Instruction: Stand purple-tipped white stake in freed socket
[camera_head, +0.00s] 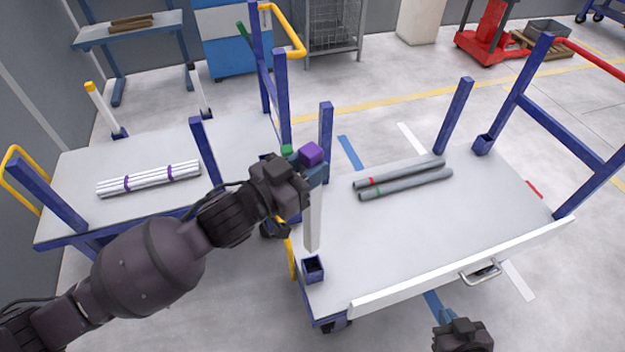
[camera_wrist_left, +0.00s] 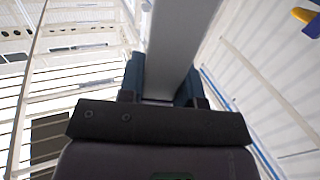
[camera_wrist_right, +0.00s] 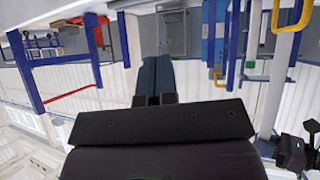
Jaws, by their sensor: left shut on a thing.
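The purple-tipped white stake (camera_head: 313,222) is upright in my left gripper (camera_head: 312,174), with its purple tip above the fingers. In the left wrist view the white stake (camera_wrist_left: 178,45) runs between the two blue fingers (camera_wrist_left: 160,88). Its lower end is just above the blue square socket (camera_head: 313,268) at the near left corner of the right cart. The socket's dark opening shows; any small gap is hard to judge. My right gripper (camera_head: 463,335) is low at the front, off the cart. In the right wrist view its fingers (camera_wrist_right: 157,78) are together and empty.
Two grey pipes (camera_head: 405,182) with red and green bands lie on the right cart (camera_head: 430,235). White pipes (camera_head: 150,179) with purple bands lie on the left cart (camera_head: 80,170). Blue posts (camera_head: 326,140) rise nearby. Another blue socket (camera_head: 483,145) is at the far right.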

